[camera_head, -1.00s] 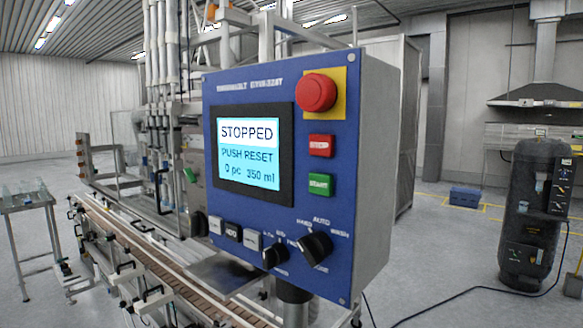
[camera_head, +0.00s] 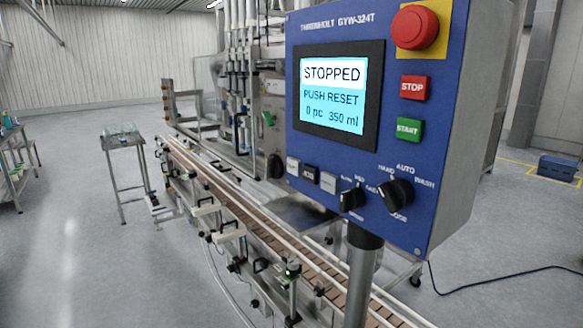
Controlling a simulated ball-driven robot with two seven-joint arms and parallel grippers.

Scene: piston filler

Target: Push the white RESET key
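The blue control panel (camera_head: 340,155) stands on a post at centre right. Its screen (camera_head: 334,97) reads STOPPED, PUSH RESET, 0 pc 350 ml. Neither of my grippers is in view, and nothing touches the panel.
The panel also carries a red mushroom button (camera_head: 414,27), a red STOP key (camera_head: 413,88), a green START key (camera_head: 409,130) and black rotary knobs (camera_head: 397,194). A conveyor (camera_head: 265,227) runs below. A small table (camera_head: 122,140) stands left; open floor lies at front left.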

